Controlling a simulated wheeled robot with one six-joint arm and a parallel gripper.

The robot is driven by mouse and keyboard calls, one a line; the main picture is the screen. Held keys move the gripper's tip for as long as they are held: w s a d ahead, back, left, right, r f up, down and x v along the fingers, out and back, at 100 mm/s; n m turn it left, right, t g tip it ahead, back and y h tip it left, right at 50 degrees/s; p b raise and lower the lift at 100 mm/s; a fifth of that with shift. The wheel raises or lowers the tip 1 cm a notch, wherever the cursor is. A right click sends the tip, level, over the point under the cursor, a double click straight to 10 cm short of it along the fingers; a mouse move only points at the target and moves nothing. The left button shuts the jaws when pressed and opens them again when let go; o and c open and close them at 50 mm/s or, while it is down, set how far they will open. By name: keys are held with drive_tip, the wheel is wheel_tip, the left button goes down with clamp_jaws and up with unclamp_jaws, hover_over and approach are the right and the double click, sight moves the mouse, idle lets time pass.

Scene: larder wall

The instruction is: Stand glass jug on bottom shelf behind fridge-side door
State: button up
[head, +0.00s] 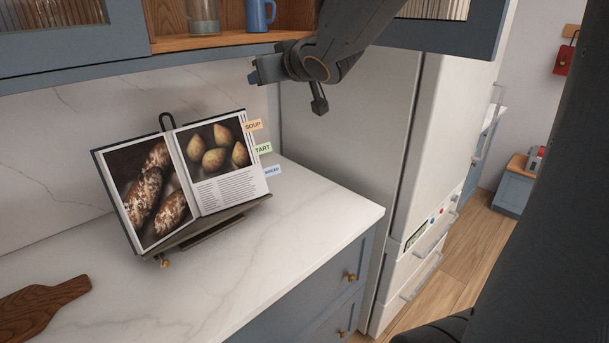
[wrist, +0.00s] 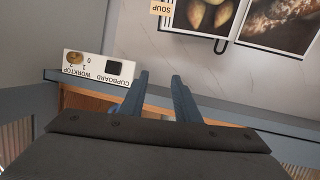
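A clear glass vessel (head: 204,16) stands on the wooden bottom shelf (head: 228,40) of the open wall cupboard, at the top of the head view. Its top is cut off, so I cannot tell for sure whether it is the jug. The fridge-side door (head: 437,35), with ribbed glass, stands open at upper right, partly behind my arm. My gripper (head: 257,71) is just below the shelf's front edge, to the right of the vessel. In the wrist view my gripper (wrist: 160,76) has its two fingers apart with nothing between them.
A blue mug (head: 259,15) stands on the shelf. A cookbook (head: 185,180) rests on its stand on the marble worktop (head: 290,225), with a cutting board (head: 40,303) at lower left. The fridge (head: 345,120) rises at right. A switch plate marked cupboard and worktop (wrist: 98,68) is near my fingers.

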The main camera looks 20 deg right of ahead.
drive_tip(key=s+d+f+m+g+h, duration=0.15)
drive_tip(key=s+f+g, duration=0.35)
drive_tip(key=f, duration=0.5)
drive_tip(key=s+d+f+m+g+h, duration=0.1)
drive_tip(key=s+d+f+g+h, duration=0.1)
drive_tip(key=s+f, duration=0.7)
drive_tip(key=s+a+f+g, duration=0.2)
drive_tip(key=s+f+g, duration=0.3)
drive_tip(key=s+f, duration=0.5)
drive_tip(key=shift+s+a+f+y, duration=0.25)
drive_tip(key=shift+s+y, duration=0.1)
drive_tip(key=shift+s, duration=0.15)
drive_tip(key=shift+m, duration=0.25)
drive_tip(key=shift+g, duration=0.5)
wheel_tip(320, 180, down, 5)
drive_tip(key=b, duration=0.4)
drive_tip(key=shift+w+r, duration=0.1)
drive_tip(key=shift+r, duration=0.1)
